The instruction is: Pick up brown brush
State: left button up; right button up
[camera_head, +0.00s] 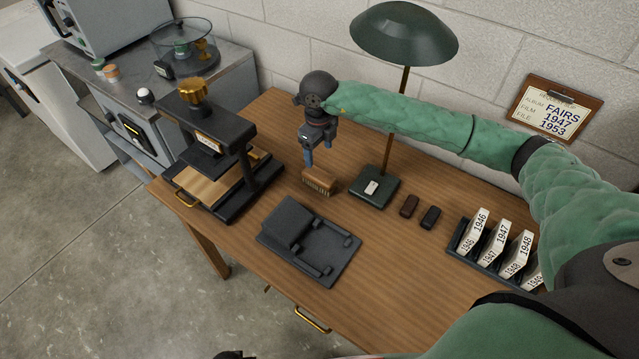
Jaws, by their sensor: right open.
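The brown brush (319,181) lies on the wooden table (385,285), between the press and the lamp base. Its bristles show along its lower front side. My right arm comes in from the right, and my right gripper (309,162) points down just above and slightly left of the brush. Its fingers are open, and nothing shows between them. Whether a fingertip touches the brush is hard to tell. My left gripper is not clearly in view.
A green lamp (373,190) stands right of the brush. A black press (236,172) stands left. A dark hinged device (308,240) lies in front. Two small dark blocks (409,206) and a rack of dated cards (466,247) are to the right. The front table area is clear.

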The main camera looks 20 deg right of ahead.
aim_at(319, 174)
pick_arm(q)
notch_tip(319, 174, up, 10)
jog(key=d+b, duration=0.1)
jog(key=b, duration=0.1)
pick_arm(e)
notch_tip(319, 174, down, 4)
jog(key=shift+r, duration=0.25)
jog(key=shift+s+f, duration=0.1)
jog(key=shift+f, duration=0.25)
jog(key=shift+f+p, duration=0.3)
jog(key=shift+f, duration=0.6)
notch_tip(319, 174, down, 5)
jog(key=p, duration=0.2)
jog(key=shift+d+r+p, duration=0.1)
jog(key=shift+r+p, duration=0.1)
jog(key=shift+p, duration=0.2)
pick_arm(q)
notch_tip(319, 174, down, 13)
jog(key=s+a, duration=0.2)
jog(key=shift+s, duration=0.35)
pick_arm(e)
jog(key=shift+f, duration=0.3)
jog(key=c, duration=1.1)
pick_arm(q)
jog(key=shift+f, duration=0.1)
pick_arm(e)
jog(key=shift+r, duration=0.1)
